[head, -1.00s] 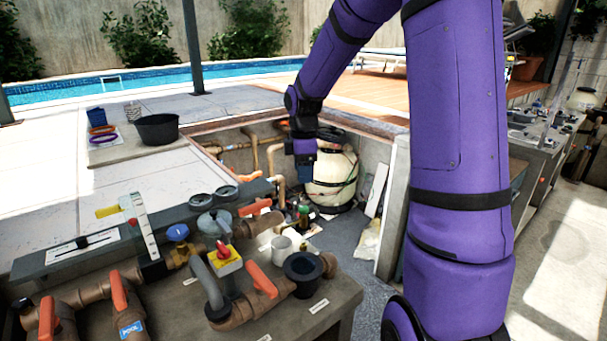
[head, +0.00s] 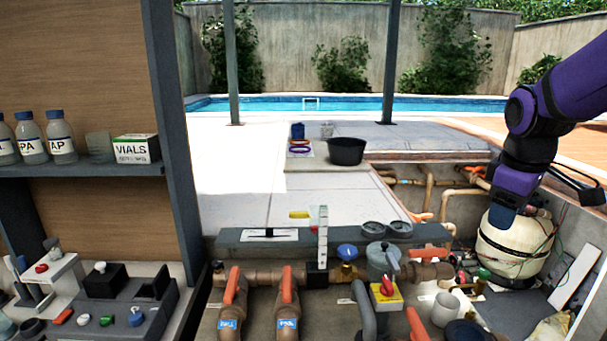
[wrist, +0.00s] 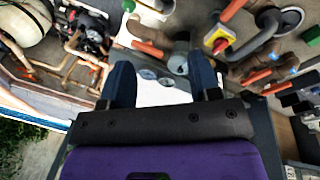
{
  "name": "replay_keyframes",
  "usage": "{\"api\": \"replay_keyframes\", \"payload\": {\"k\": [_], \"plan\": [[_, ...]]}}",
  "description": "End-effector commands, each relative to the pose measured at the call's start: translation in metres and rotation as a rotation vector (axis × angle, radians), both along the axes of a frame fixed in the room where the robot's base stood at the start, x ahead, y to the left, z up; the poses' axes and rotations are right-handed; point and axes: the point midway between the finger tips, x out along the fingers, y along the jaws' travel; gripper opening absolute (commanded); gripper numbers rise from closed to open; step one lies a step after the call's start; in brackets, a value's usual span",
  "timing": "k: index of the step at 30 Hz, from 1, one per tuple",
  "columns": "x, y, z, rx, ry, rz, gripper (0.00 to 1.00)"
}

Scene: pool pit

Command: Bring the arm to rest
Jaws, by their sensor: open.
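My purple arm comes in from the upper right of the head view. My gripper (head: 502,214) hangs pointing down in front of the cream filter tank (head: 515,240). In the wrist view my gripper (wrist: 163,85) shows two dark blue fingers spread apart with nothing between them. Beyond the fingers are a pale surface and the valve bench. The gripper looks clear of the pipes and bench, though its exact distance from the tank cannot be told.
A black tub (head: 346,151) stands on the paving. At left a shelf (head: 90,171) holds bottles and a vials box (head: 136,148). The paving by the pool is open.

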Motion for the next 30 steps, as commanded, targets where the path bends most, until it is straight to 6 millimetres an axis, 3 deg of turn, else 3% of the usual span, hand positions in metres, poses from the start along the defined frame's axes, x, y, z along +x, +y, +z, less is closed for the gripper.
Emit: {"api": "replay_keyframes", "payload": {"k": [9,18,24,30], "plan": [[-0.08,0.036,0.038,0.077,-0.165,-0.276,0.57],[-0.147,0.053,0.047,0.222,-0.282,-0.507,0.57],[-0.167,0.057,0.045,0.282,-0.308,-0.584,0.57],[-0.17,0.057,0.045,0.292,-0.311,-0.597,0.57]]}}
